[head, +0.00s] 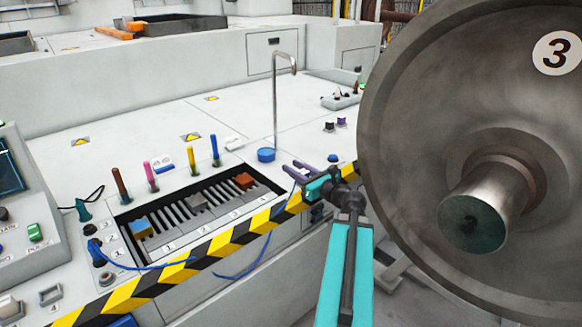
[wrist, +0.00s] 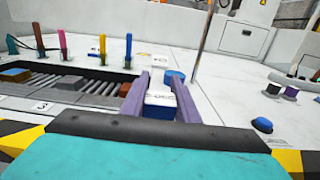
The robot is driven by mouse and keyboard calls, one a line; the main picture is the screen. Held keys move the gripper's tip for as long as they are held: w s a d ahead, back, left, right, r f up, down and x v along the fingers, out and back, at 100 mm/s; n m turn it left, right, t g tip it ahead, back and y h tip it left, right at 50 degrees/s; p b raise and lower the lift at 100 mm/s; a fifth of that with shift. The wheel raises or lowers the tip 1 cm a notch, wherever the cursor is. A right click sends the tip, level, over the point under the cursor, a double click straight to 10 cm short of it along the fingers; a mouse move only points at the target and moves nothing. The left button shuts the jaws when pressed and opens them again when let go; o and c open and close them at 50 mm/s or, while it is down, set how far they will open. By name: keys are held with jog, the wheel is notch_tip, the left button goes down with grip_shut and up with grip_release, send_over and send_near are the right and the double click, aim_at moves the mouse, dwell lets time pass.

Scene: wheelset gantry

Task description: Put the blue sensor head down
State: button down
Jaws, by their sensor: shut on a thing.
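My gripper (head: 292,168) reaches over the striped front edge of the bench, just right of the slotted tray. In the wrist view its two purple fingers (wrist: 166,84) are shut on the blue sensor head (wrist: 160,101), a small block with a white labelled top and blue sides. The head sits between the fingers near their base. In the head view the fingers hide most of it. I cannot tell whether it touches the bench. A thin blue cable (head: 232,277) hangs over the front edge, left of my gripper.
The slotted tray (head: 137,212) holds several coloured blocks, with upright coloured pegs behind it. A hooked metal post (head: 275,105) stands beyond the gripper, beside a round blue piece (head: 266,155). A blue button (head: 333,158) lies to the right. A large wheel (head: 420,120) closes the right side.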

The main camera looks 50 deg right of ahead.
jog(key=p, duration=0.3)
jog(key=shift+r, duration=0.25)
jog(key=p, duration=0.4)
jog(key=shift+s+a+p, duration=0.25)
jog(key=shift+s+p, duration=0.15)
jog(key=s+p, duration=0.1)
jog(key=p, duration=0.4)
jog(key=shift+a, duration=0.4)
jog(key=shift+a+f+p, duration=0.1)
jog(key=shift+f+p, duration=0.05)
jog(key=shift+p, duration=0.15)
jog(key=shift+a, duration=0.1)
